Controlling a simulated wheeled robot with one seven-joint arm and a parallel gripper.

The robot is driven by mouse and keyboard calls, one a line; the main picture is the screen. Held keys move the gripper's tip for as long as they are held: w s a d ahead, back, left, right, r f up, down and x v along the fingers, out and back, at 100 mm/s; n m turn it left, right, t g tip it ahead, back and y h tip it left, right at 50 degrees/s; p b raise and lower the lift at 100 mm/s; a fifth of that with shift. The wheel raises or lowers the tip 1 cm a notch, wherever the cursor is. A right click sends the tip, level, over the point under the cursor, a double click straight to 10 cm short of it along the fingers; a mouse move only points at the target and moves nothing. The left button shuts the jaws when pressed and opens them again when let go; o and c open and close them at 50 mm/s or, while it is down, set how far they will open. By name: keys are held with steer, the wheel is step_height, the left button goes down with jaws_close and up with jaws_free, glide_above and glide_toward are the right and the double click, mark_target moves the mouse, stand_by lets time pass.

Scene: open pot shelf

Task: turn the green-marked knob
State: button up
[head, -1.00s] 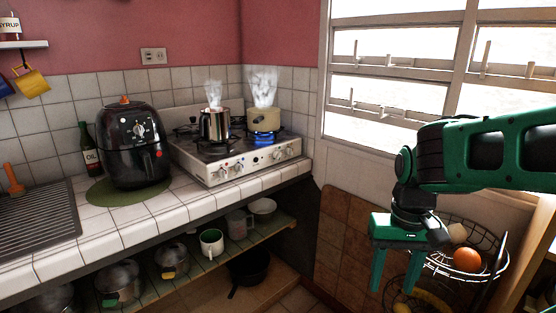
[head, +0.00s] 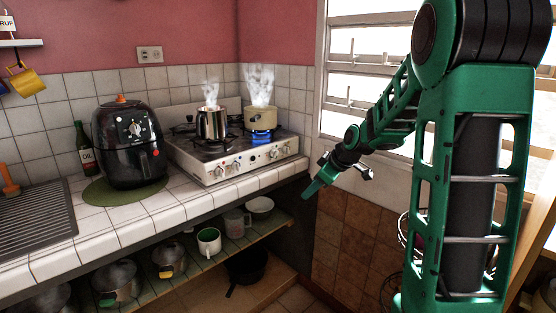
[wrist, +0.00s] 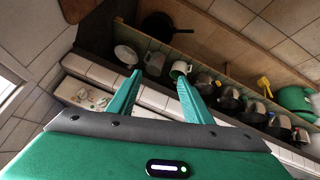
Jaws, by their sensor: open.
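The stove (head: 215,172) stands on the counter with several knobs along its white front panel, such as the left pair (head: 229,169) and the right pair (head: 281,152). My gripper (head: 309,191) is to the right of the stove, beyond the counter's end and lower than the knobs, touching nothing. In the wrist view its two fingers are apart with nothing between them (wrist: 158,96). That view also shows part of the stove panel (wrist: 85,96), left of the fingers and partly hidden by my gripper body.
A steaming silver pot (head: 211,126) and a steaming beige pot (head: 261,119) over a blue flame (head: 262,137) stand on the stove. A black air fryer (head: 128,150) is to its left. The shelf below holds cups and pots. A wire basket (head: 404,230) is partly behind my arm.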

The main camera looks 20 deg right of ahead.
steer(key=w+d+f+n+t+y, duration=0.1)
steer(key=w+n+t, duration=0.2)
steer(key=w, duration=0.5)
steer(key=w+d+n+t+y, duration=0.1)
steer(key=w+n+t+y, duration=0.15)
steer(key=w, duration=0.65)
steer(key=n+t, duration=0.3)
steer(key=t, duration=0.2)
glide_toward(277, 155)
steer(key=shift+g+y, duration=0.25)
steer(key=x, duration=0.9)
steer(key=shift+w+d+r, duration=0.1)
steer(key=shift+d, duration=0.2)
steer(key=c, duration=1.1)
steer(key=shift+o, duration=0.2)
